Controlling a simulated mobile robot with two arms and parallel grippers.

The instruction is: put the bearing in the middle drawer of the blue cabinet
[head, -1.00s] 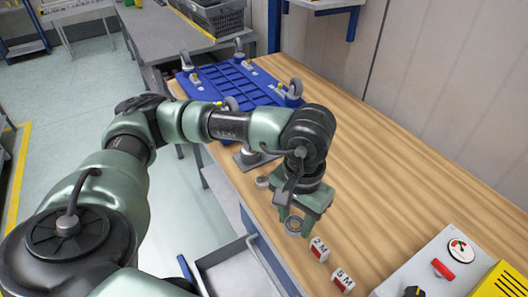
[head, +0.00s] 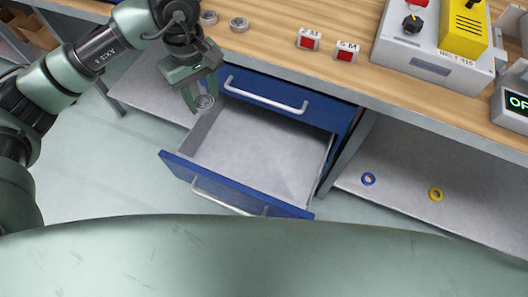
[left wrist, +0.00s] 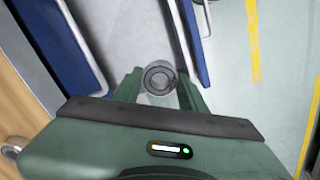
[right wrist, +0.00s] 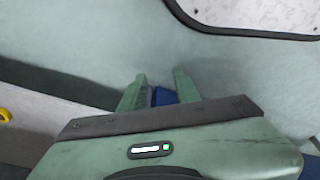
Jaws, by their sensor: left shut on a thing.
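My left gripper (head: 203,100) is shut on a grey ring-shaped bearing (head: 205,102), held in the air over the left edge of an open drawer. The bearing also shows between the fingers in the left wrist view (left wrist: 160,78). The blue cabinet (head: 345,122) is under the table. Its open drawer (head: 225,187) sits below a shut drawer (head: 265,94) and has a blue front, a grey handle and an empty grey interior. Any drawer below it is hidden. My right gripper (right wrist: 161,90) is open and empty in the right wrist view, outside the head view.
Two grey rings (head: 239,24) and two red-and-white labelled blocks (head: 309,39) are on the wooden table (head: 270,45). A control box (head: 430,65) stands at the right. A blue ring (head: 368,178) and a yellow ring (head: 435,194) lie on the lower shelf (head: 400,170).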

